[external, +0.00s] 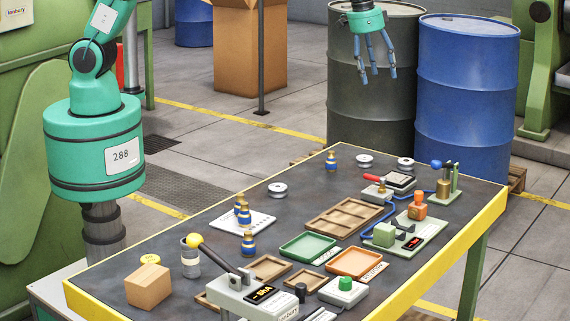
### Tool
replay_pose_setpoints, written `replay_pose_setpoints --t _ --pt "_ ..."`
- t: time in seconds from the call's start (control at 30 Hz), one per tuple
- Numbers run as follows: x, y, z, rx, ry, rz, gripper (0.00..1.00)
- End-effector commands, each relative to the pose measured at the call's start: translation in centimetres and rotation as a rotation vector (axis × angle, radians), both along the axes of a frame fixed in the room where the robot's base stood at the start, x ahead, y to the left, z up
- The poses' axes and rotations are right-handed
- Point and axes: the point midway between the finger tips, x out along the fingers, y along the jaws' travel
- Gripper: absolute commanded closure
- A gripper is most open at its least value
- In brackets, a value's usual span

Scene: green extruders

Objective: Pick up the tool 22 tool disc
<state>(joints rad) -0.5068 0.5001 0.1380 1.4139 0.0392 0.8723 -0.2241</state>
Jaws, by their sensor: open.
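The table (225,205) holds silver spools (277,189), blue-and-brass pieces (248,243), a green tray (306,247), an orange tray (355,263), and a wooden tray (344,219). A yellow-knobbed lever (205,247) stands near the box. Barrels (466,90) stand behind the table.

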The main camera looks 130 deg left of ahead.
Motion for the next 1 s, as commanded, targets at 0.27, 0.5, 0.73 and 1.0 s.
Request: replay_pose_setpoints --t 0.27,0.5,0.73,1.0 --pt "1.2 7.6 -8.2 -0.020 0.032 0.090 0.35" --pt "1.1 12.9 -14.6 -0.034 0.050 0.155 0.35" --pt "0.8 15.1 -17.4 -0.039 0.058 0.184 0.35" --pt "0.8 15.2 -17.6 -0.040 0.059 0.186 0.35"
